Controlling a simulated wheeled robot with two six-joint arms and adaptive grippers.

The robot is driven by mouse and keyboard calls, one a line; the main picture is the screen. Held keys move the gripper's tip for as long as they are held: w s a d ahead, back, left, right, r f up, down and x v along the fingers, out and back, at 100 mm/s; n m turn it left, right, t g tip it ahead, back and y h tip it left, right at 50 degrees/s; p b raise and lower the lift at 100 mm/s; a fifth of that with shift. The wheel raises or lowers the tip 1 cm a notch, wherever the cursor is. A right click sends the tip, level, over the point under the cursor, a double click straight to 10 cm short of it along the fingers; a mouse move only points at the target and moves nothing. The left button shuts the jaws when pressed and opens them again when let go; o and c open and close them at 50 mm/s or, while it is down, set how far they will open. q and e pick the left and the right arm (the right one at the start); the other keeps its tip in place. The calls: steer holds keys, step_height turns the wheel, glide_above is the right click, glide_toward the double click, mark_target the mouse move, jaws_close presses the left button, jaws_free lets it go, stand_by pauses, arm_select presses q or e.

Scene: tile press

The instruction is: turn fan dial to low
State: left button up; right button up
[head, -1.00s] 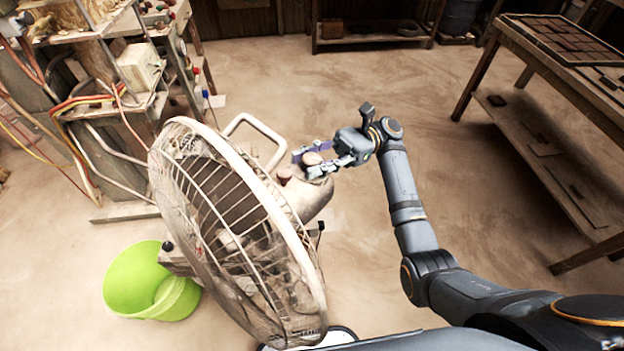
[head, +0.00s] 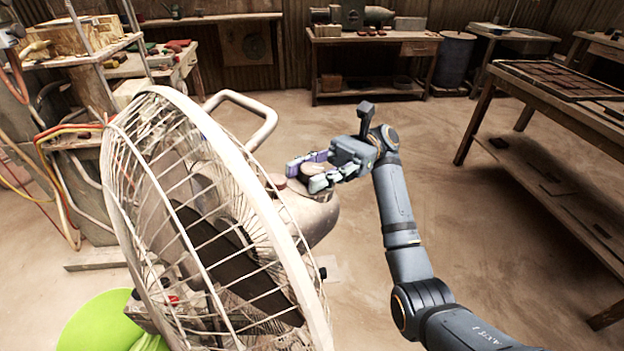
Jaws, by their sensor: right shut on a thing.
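The white fan (head: 190,215) with a round wire cage stands at the left and centre, its cage turned to the lower left. Its beige motor housing (head: 318,222) is behind the cage. A small brown round dial (head: 312,169) is on top of the housing. My right gripper (head: 308,172) is shut on this dial, with one finger on each side. A second brown knob (head: 277,182) is just left of the fingers. Any dial markings are too small to read. My left gripper is not in view.
A white handle loop (head: 262,112) rises behind the fan. A cluttered bench with cables is at the left. A wooden table (head: 560,150) stands at the right. The floor behind my right arm is clear.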

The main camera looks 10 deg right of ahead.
mark_target(311, 168)
stand_by(0.3)
steer(key=o, duration=1.2)
step_height(311, 168, up, 10)
steer(key=shift+r, duration=0.1)
